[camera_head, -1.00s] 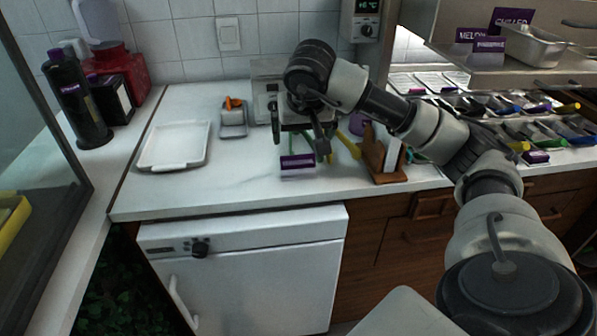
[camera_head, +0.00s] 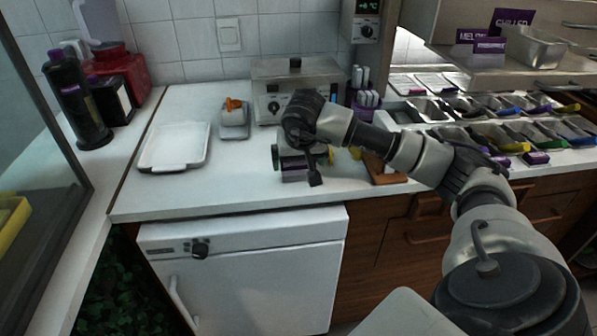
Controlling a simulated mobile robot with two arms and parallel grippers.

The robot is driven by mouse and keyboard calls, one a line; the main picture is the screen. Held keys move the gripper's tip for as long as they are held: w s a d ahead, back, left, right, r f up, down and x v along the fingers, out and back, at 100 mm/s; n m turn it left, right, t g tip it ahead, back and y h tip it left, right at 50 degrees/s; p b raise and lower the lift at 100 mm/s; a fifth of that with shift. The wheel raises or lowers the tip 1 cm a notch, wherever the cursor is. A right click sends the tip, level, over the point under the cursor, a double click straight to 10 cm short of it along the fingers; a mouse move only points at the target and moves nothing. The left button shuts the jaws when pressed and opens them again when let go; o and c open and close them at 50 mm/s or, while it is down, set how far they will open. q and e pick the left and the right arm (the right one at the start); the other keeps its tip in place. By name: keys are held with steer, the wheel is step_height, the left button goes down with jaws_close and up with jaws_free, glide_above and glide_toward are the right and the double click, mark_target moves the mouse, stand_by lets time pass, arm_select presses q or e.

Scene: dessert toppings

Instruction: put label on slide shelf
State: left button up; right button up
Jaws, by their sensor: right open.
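A small purple label (camera_head: 293,177) stands on the white counter near its front edge, partly hidden by my right gripper. My right gripper (camera_head: 299,168) is open and low over the counter, with its fingers around or just above the label; contact cannot be told. A shelf (camera_head: 510,77) at the upper right carries purple labels reading MELON (camera_head: 473,36) and CHILLED (camera_head: 513,20), another purple label (camera_head: 489,45), and a metal tray (camera_head: 536,46). My left gripper is not in view.
A white tray (camera_head: 176,166) and a small grey holder with an orange item (camera_head: 233,121) are to the left. A metal appliance (camera_head: 270,75) stands behind my right gripper. A wooden stand (camera_head: 388,177) is to its right. Topping pans (camera_head: 500,134) fill the right side.

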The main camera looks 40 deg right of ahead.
steer(key=c, duration=0.8)
steer(key=shift+o, duration=0.2)
steer(key=shift+r, duration=0.15)
